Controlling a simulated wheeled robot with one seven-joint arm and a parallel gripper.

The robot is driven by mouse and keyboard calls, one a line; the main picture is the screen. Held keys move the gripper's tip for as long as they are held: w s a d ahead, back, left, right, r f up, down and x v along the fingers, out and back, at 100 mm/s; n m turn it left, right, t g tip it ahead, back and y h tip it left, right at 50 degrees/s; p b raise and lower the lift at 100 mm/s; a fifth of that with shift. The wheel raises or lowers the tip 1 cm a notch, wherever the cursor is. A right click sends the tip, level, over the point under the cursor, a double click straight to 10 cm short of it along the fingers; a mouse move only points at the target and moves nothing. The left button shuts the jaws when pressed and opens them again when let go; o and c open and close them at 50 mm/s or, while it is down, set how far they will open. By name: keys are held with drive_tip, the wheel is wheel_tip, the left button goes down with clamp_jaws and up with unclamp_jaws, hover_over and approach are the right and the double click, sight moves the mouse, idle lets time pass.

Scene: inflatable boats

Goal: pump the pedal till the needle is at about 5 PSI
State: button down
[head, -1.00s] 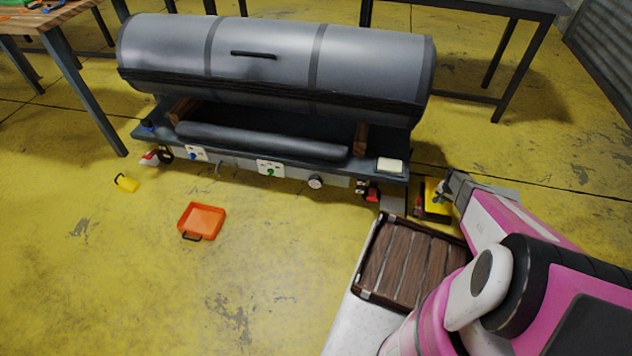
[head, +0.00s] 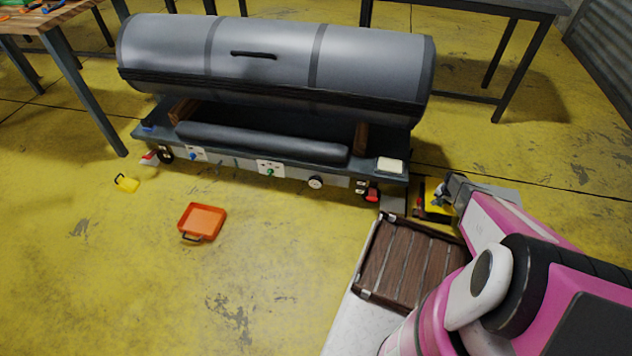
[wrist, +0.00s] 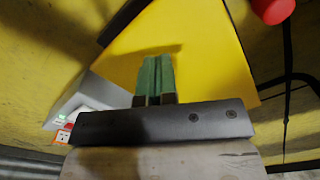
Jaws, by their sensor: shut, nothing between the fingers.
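The pedal is a yellow plate (head: 431,190) on the floor at the right end of the grey bench, partly hidden by my arm. In the wrist view the yellow plate (wrist: 212,45) fills the upper middle. My gripper (head: 440,198) is at the pedal. In the wrist view its green fingertips (wrist: 155,76) are together, with nothing held, against the yellow plate; I cannot tell whether they touch it. A round white gauge (head: 315,182) sits on the bench's front edge; its needle is too small to read.
A slatted brown crate (head: 405,262) stands in front of my arm. An orange tray (head: 203,220) and a small yellow object (head: 126,182) lie on the floor. In the wrist view a red knob (wrist: 272,10) is at upper right.

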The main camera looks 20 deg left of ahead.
drive_tip(key=shift+f, duration=1.45)
drive_tip(key=shift+r, duration=2.4)
drive_tip(key=shift+f, duration=0.1)
drive_tip(key=shift+w+f, duration=0.1)
drive_tip(key=shift+f, duration=2.25)
drive_tip(key=shift+r, duration=2.5)
drive_tip(key=shift+f, duration=0.1)
